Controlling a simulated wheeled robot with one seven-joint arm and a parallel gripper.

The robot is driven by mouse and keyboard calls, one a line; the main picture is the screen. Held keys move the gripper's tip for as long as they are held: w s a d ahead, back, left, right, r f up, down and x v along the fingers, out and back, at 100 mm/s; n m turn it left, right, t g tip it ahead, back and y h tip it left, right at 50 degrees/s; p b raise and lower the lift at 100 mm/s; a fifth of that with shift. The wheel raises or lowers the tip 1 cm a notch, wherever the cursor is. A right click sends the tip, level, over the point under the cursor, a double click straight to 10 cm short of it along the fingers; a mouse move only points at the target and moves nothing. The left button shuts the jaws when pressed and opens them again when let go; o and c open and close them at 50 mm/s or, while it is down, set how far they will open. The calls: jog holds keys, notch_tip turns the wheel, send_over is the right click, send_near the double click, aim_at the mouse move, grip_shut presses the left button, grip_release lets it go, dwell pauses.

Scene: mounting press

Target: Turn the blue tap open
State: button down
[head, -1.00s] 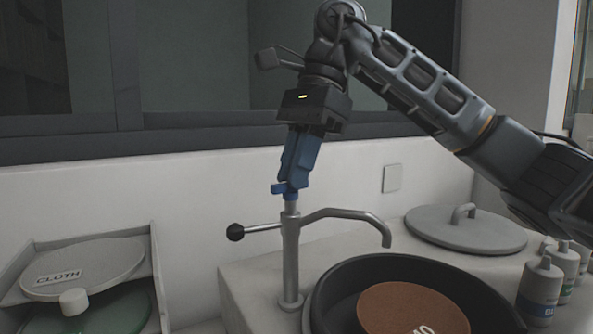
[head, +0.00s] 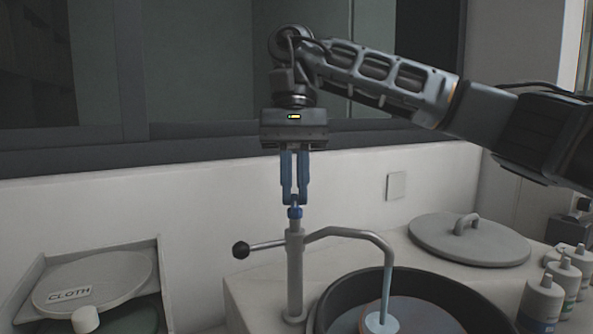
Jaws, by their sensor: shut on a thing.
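The blue tap (head: 295,212) sits on top of a grey upright post (head: 294,270), with a curved spout reaching right and a black-knobbed rod reaching left. My gripper (head: 295,197) points straight down from above, with its blue fingers shut on the blue tap. The fingers hide part of the tap. A pale blue stream of water (head: 387,290) falls from the spout into the dark round bowl (head: 335,289).
A grey lid (head: 497,247) with a handle lies on the counter at right, near several white bottles (head: 541,300). A rack at left holds a disc labelled CLOTH (head: 110,275). A wall and dark window frame stand behind the tap.

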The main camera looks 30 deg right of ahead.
jog(key=n+h+p, duration=0.1)
jog(key=n, duration=0.1)
jog(key=n+h+p, duration=0.1)
jog(key=n+p, duration=0.1)
jog(key=n, duration=0.1)
jog(key=shift+a+r, duration=0.1)
jog(key=shift+a, duration=0.1)
dwell(0.4)
jog(key=c, duration=1.2)
grip_release()
jog(key=shift+w, duration=0.1)
jog(key=shift+v, duration=3.8)
jog(key=shift+w, duration=0.1)
